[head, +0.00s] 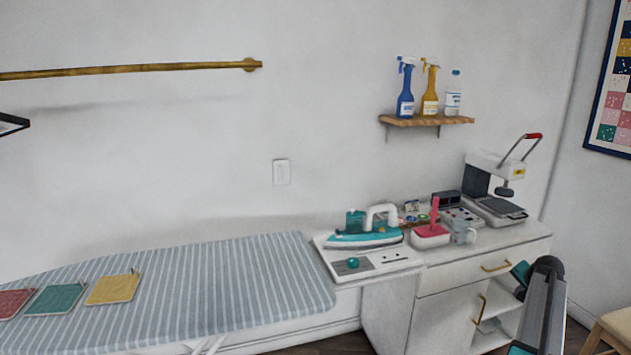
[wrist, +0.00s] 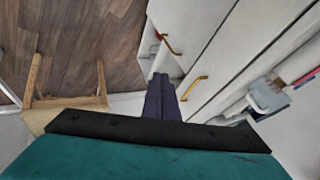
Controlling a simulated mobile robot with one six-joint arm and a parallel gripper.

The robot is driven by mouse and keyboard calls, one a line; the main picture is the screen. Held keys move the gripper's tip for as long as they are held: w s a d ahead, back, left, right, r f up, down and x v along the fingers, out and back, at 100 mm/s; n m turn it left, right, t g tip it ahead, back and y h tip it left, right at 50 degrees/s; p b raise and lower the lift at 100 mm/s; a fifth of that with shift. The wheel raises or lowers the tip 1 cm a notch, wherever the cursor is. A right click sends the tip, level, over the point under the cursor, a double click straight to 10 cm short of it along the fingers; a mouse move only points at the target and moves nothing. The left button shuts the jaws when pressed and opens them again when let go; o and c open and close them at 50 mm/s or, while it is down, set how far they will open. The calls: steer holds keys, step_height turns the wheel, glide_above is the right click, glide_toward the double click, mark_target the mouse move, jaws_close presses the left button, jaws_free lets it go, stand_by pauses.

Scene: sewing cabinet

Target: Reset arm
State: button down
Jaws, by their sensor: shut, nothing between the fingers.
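My gripper shows in the wrist view (wrist: 162,98) as two dark fingers pressed together beyond a black edge and a teal body. It is shut and empty. It points toward the front of the white sewing cabinet (wrist: 222,62), near a brass handle (wrist: 194,88); I cannot tell the exact gap. In the head view my dark arm stands at the lower right, in front of the cabinet (head: 431,320), and hides part of its right side. The fingers cannot be made out there.
An iron (head: 364,232) stands on its base at the cabinet's left end, beside a striped ironing board (head: 215,285). A wooden stool (wrist: 70,102) stands on the floor.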

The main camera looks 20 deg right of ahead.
steer(key=w+a+f+n+y, duration=0.1)
steer(key=w+a+f, duration=0.35)
steer(key=a, duration=0.35)
steer(key=w+a+f+n+y, duration=0.1)
steer(key=w+a+f, duration=0.35)
steer(key=a, duration=0.25)
steer(key=w+a+f+n+y, duration=0.1)
steer(key=w+a+f, duration=0.3)
steer(key=a+f, duration=0.3)
steer(key=s+a+f+n+g+y, duration=0.1)
steer(key=s+a+f+n, duration=0.1)
steer(key=a+f, duration=0.8)
steer(key=s+a+f+n+g+y, duration=0.15)
steer(key=a+f, duration=0.25)
steer(key=a, duration=1.2)
steer(key=s+a+f+n+g, duration=0.2)
steer(key=s+a+f, duration=0.3)
steer(key=s+a, duration=0.4)
steer(key=s+a+f+n+g, duration=0.2)
steer(key=s+a+f, duration=0.3)
steer(key=s+a, duration=0.45)
steer(key=s+a+n+g, duration=0.2)
steer(key=s+a+n, duration=0.1)
steer(key=s, duration=0.7)
steer(key=s+a+n+g, duration=0.2)
steer(key=s+a+n, duration=0.1)
steer(key=s, duration=0.8)
steer(key=shift+s+r+g+h, duration=0.15)
steer(key=shift+g+h, duration=0.2)
steer(key=shift+h, duration=0.1)
